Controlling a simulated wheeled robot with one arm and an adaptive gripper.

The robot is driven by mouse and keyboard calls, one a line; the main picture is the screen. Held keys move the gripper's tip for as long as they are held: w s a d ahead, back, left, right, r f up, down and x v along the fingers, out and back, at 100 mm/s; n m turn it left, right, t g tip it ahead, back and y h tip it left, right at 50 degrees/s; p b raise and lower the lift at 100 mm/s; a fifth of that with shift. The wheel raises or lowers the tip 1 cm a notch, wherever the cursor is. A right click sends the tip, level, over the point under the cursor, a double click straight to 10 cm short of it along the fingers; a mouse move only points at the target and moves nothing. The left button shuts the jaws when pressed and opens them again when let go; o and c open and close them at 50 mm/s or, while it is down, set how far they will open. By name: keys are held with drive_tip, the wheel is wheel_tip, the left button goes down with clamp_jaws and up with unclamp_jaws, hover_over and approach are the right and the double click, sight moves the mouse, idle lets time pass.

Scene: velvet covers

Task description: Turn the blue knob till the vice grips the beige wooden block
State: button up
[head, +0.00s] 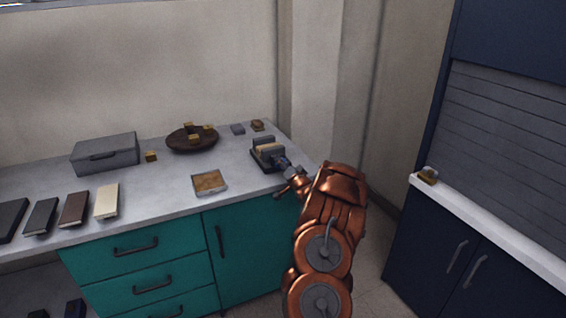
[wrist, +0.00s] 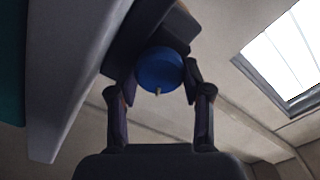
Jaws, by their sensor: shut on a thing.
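The vice (head: 257,160) is a small dark device near the right end of the grey counter. The beige wooden block (head: 270,149) sits between its jaws; I cannot tell whether both jaws touch it. The blue knob (wrist: 160,70) is on the vice's near side and fills the middle of the wrist view, with a small pale peg on its face. My gripper (wrist: 158,88) has one finger on each side of the knob and is shut on it. In the head view my gripper (head: 291,172) hides most of the knob.
On the counter (head: 150,185) are a shallow tray (head: 209,182), a brown bowl (head: 190,139) with small blocks, a grey box (head: 105,153) and several book-like slabs (head: 74,209). A blue cabinet (head: 440,250) stands right, across a floor gap.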

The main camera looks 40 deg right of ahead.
drive_tip(key=shift+m+p, duration=0.55)
drive_tip(key=shift+m, duration=1.15)
drive_tip(key=o, duration=1.2)
drive_tip(key=shift+c, duration=0.2)
drive_tip(key=shift+s, duration=0.1)
drive_tip(key=shift+s+a, duration=0.1)
drive_tip(key=shift+s, duration=0.45)
drive_tip(key=v, duration=1)
drive_tip(key=shift+s+a, duration=0.25)
drive_tip(key=shift+s, duration=0.05)
